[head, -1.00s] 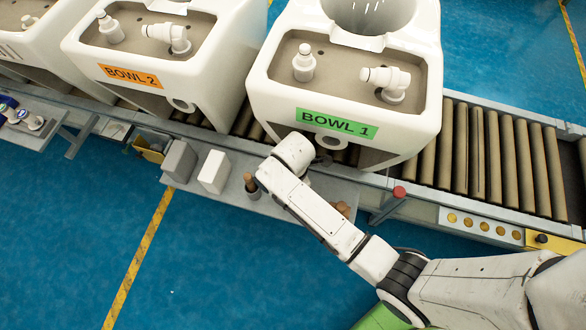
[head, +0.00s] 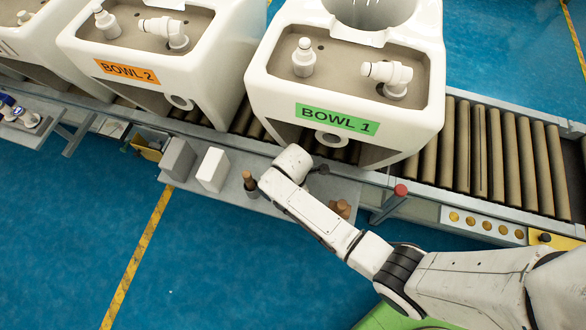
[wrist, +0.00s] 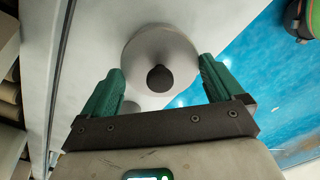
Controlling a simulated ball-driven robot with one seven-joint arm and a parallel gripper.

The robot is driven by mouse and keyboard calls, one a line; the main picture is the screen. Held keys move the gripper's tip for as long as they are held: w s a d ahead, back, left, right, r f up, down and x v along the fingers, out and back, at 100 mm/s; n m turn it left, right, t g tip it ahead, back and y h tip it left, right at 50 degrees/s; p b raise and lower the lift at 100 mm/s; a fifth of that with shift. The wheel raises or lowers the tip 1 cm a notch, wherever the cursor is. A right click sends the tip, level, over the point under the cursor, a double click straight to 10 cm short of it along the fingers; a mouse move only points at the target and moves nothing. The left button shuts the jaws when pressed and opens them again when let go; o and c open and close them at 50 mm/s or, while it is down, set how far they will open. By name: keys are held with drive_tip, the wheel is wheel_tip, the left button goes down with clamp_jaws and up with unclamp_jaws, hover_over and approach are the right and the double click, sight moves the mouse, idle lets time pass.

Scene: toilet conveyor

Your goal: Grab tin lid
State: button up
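The tin lid (wrist: 160,46) is a pale round disc with a dark round knob (wrist: 159,78) at its middle, seen from above in the wrist view. My gripper (wrist: 161,70) is open. Its two green fingers stand to the left and right of the lid, with the knob between them. I cannot tell how far the fingertips are above the lid or whether they touch its rim. In the head view my arm hides the gripper and most of the lid's place on the grey shelf (head: 225,193).
The white BOWL 1 unit (head: 270,95) stands on the roller conveyor (head: 490,150) behind my arm. A white block (head: 212,170), a grey block (head: 178,159) and a dark bottle with a brown top (head: 250,187) stand on the shelf. A red button (head: 400,190) is at right.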

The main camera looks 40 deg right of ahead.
drive_tip(key=c, duration=0.5)
